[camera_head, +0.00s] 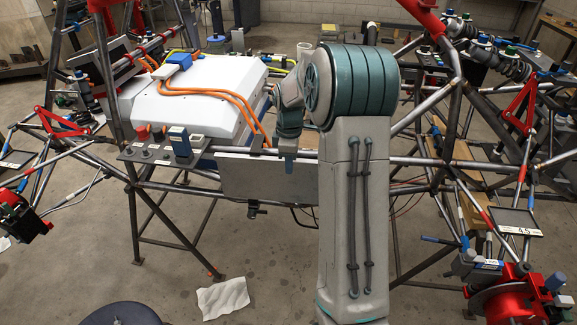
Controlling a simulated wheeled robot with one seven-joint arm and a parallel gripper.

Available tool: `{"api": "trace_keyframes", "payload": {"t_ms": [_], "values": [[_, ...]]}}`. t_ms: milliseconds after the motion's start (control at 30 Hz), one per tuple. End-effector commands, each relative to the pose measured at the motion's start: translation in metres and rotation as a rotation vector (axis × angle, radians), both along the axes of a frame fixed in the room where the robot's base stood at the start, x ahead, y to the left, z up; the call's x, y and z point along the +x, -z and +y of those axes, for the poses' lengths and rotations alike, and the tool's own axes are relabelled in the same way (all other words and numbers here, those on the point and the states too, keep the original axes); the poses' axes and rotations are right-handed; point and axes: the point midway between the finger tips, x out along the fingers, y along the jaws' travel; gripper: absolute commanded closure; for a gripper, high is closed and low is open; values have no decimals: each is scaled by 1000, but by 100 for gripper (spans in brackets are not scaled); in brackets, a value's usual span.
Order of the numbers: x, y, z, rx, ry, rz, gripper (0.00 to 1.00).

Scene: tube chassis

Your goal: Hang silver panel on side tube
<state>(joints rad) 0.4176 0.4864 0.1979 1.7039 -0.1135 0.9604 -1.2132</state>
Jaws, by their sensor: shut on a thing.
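The silver panel (247,177) is a flat grey rectangle standing upright against the near side of the chassis, its top edge close to the side tube (407,161). My gripper (288,164) is at the panel's upper edge, right of its middle, and is shut on it. My arm hides the panel's right end and part of the tube. I cannot tell whether the panel's top edge rests on the tube or is only beside it.
A white box (190,95) with orange cables sits in the chassis behind the panel. A grey plate with small connectors (180,142) is left of the panel. A white sheet (223,298) lies on the floor below. The floor in front is mostly clear.

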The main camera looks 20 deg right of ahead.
Motion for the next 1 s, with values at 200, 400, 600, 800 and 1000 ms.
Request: {"api": "trace_keyframes", "payload": {"t_ms": [200, 400, 600, 800, 1000], "values": [[15, 3, -9, -1, 0, -2, 100], [14, 19, -8, -1, -1, -1, 100], [14, 28, -8, -2, -1, -3, 100], [14, 30, -8, -1, -1, -3, 100], [14, 30, -8, -1, -1, -3, 100]]}}
